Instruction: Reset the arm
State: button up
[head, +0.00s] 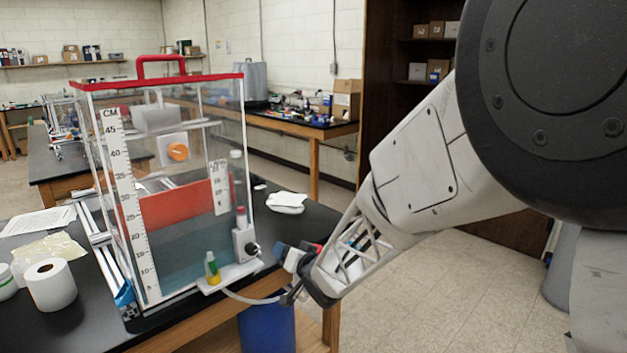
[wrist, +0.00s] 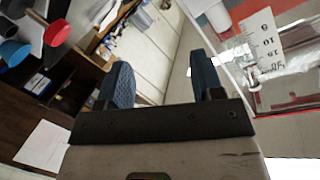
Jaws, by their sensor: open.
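My gripper (head: 287,272) is at the end of my arm, at the right front edge of the black bench, just right of the clear tank's base. In the wrist view its two blue textured fingers stand apart with nothing between them, so my gripper (wrist: 161,82) is open and empty. My arm reaches in from the right side of the head view. From the head view I cannot tell whether the fingers touch the tank's base or the pale tube beside it.
A clear tank (head: 196,260) with a red lid and a centimetre scale stands on the black bench (head: 80,325). A paper roll (head: 50,284) is at its left, a white cloth (head: 287,201) behind right. A blue bin (head: 267,328) stands below. Open floor lies right.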

jog(key=s+d+r+g+h, duration=0.1)
jog(key=s+d+r+h, duration=0.1)
jog(key=s+d+h, duration=0.3)
jog(key=s+d+r+m+g, duration=0.1)
jog(key=s+d+r, duration=0.25)
jog(key=d, duration=0.35)
jog(key=s+d+r+g+h, duration=0.1)
jog(key=s+d+r+h, duration=0.15)
jog(key=s+d, duration=0.3)
jog(key=s+d+g+h, duration=0.1)
jog(key=s+d+g, duration=0.2)
jog(key=s, duration=1)
jog(key=s+d+r+g+h, duration=0.1)
jog(key=s+d+g, duration=0.3)
jog(key=s, duration=0.8)
jog(key=shift+s+d+g, duration=0.3)
jog(key=shift+s+d, duration=0.05)
jog(key=shift+d, duration=0.25)
